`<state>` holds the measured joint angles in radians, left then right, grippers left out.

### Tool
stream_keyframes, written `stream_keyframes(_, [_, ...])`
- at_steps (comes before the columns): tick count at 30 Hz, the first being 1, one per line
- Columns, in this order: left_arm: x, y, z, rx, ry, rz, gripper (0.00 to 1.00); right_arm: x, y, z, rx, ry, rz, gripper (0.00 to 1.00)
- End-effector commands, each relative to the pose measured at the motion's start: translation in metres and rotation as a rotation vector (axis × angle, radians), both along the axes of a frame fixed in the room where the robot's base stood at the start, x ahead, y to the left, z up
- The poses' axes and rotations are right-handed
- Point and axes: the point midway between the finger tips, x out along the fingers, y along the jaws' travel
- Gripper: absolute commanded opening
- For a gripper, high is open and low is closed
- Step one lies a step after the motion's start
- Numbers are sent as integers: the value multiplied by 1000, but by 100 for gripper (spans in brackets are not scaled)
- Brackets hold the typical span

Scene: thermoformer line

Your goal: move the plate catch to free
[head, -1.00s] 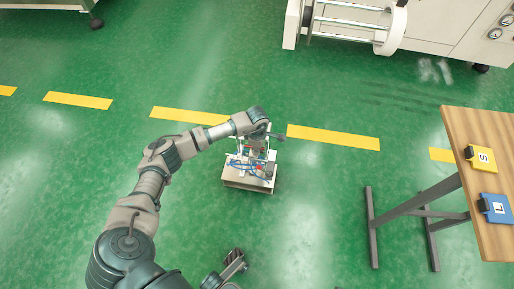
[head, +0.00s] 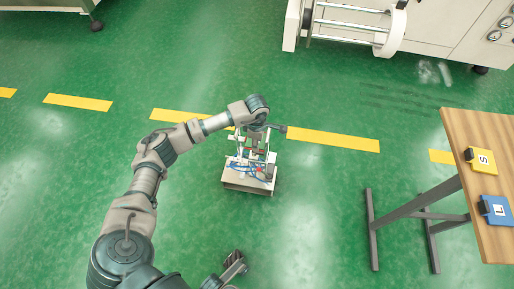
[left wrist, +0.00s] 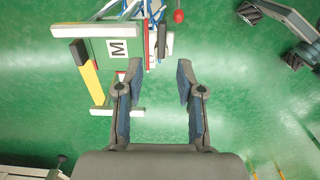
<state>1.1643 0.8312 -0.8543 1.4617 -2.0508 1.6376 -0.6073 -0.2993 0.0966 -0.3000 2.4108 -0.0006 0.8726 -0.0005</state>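A small white machine (head: 249,184) with blue hoses stands on the green floor under my left arm. In the left wrist view a green plate marked M (left wrist: 108,50) sits in it, with a dark part (left wrist: 162,38) beside its right edge. A red knob (left wrist: 179,16) shows near the top. I cannot tell which part is the plate catch, or its position. My left gripper (left wrist: 157,75) is open and empty, its fingertips just below and right of the plate in the picture. In the head view the wrist hides part of the machine.
A wooden table (head: 462,128) at the right holds a yellow S piece (head: 483,160) and a blue L piece (head: 497,210). A large white machine (head: 440,25) stands at the back right. Open floor with yellow dashes surrounds the small machine.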

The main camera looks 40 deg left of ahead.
Motion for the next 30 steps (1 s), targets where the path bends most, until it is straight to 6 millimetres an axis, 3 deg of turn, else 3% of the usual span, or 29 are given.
stream_keyframes(3, [1,1,25,1,-2,0,38,0,0,0,0,1,0,40])
stream_keyframes(9, [1,1,48,0,0,0,38,0,0,0,0,1,0,40])
stream_keyframes(30, [0,0,51,-1,1,0,38,3,1,-1,-1,5,1,40])
